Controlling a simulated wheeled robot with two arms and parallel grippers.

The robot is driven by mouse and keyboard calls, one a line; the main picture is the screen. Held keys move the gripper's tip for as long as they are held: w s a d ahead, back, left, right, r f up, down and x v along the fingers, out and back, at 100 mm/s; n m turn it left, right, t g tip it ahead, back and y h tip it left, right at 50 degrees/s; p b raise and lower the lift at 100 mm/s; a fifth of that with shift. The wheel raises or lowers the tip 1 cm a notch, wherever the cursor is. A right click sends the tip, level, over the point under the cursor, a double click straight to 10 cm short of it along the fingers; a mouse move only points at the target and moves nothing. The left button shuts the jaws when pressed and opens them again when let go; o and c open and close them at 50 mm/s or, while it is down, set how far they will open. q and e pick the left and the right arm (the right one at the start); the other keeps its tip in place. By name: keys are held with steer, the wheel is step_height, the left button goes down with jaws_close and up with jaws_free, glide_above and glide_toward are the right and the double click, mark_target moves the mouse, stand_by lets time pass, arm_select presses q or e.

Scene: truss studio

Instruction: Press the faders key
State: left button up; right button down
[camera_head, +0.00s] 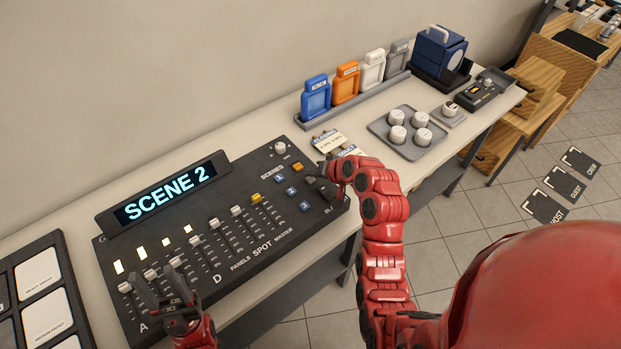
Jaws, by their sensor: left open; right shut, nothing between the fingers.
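The black lighting console (225,278) lies on the bench, with its display (168,192) reading "SCENE 2". Its upper right part has blue keys marked 1 (279,177), 2 (291,191) and 3 (304,206), and an orange key (297,167). I cannot read a "faders" label on any key. My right gripper (319,182) is shut and empty over the console's right end, just right of the orange and blue keys; whether it touches the console I cannot tell. My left gripper (160,288) is open and empty over the faders at the front left.
A pad panel (40,275) lies left of the console. Small tags (328,140) lie behind my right gripper.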

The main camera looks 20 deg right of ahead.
mark_target(313, 182)
stand_by(0.3)
steer(key=shift+f+b, duration=0.4)
steer(key=shift+f+b, duration=0.4)
steer(key=shift+f, duration=0.05)
stand_by(0.5)
steer(key=shift+r, duration=0.1)
steer(key=shift+r+p, duration=0.3)
steer(key=shift+r, duration=0.5)
steer(key=shift+r+p, duration=0.85)
steer(key=shift+r, duration=1.65)
